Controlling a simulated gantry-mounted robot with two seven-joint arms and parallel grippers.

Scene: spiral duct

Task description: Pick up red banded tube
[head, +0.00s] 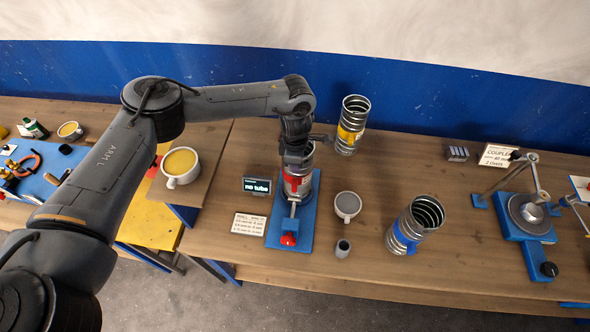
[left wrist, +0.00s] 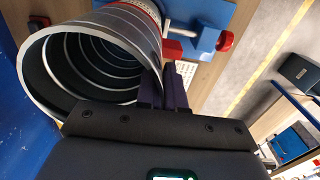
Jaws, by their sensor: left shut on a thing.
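The red banded tube (head: 297,186) is a silver ribbed metal tube with a red band. It stands on a blue stand (head: 276,228) on the wooden bench. My left gripper (head: 297,155) is above it, pointing down, and shut on its upper rim. In the left wrist view the tube's open ribbed mouth (left wrist: 88,62) is close beside the fingers (left wrist: 166,88), which pinch its wall. The arm and gripper hide part of the tube's top in the head view. My right gripper is not in view.
A yellow banded tube (head: 351,126) stands behind to the right, and a blue banded tube (head: 414,224) at the front right. A grey cup (head: 347,205) and a small grey cylinder (head: 342,249) stand near the stand. A display (head: 258,185) reads "no tube". A blue-based fixture (head: 530,225) is at right.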

